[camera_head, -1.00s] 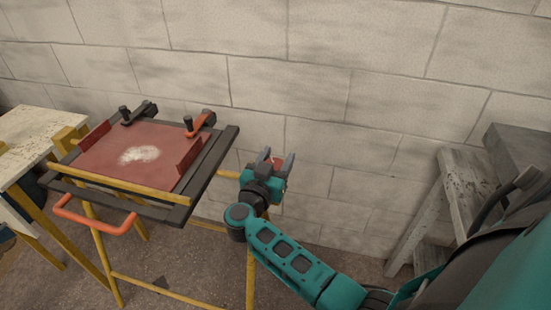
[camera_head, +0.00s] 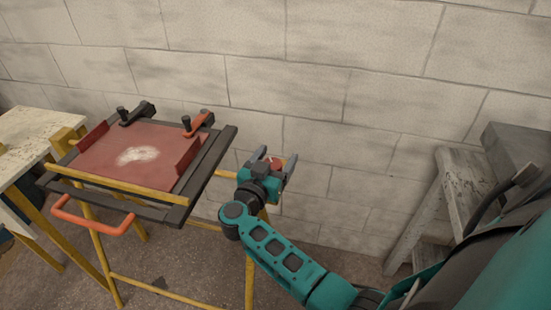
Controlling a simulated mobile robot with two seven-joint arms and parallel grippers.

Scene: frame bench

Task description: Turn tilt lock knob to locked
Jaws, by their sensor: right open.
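My right gripper (camera_head: 275,162), teal with grey fingers, is open to the right of the tilted frame bench (camera_head: 217,165). A red round part (camera_head: 277,164) shows between its fingers; it looks like the tilt lock knob, partly hidden by the gripper. I cannot tell whether the fingers touch it. The bench has a dark frame, a red panel (camera_head: 100,157) with a pale worn patch, and yellow legs. My left gripper is out of view.
Two clamps, one dark (camera_head: 138,113) and one orange (camera_head: 197,123), sit at the bench's far edge. An orange handle (camera_head: 92,223) juts from the front. A block wall (camera_head: 330,75) stands close behind. A worn grey stand (camera_head: 455,185) is at the right, a pale table (camera_head: 28,140) at the left.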

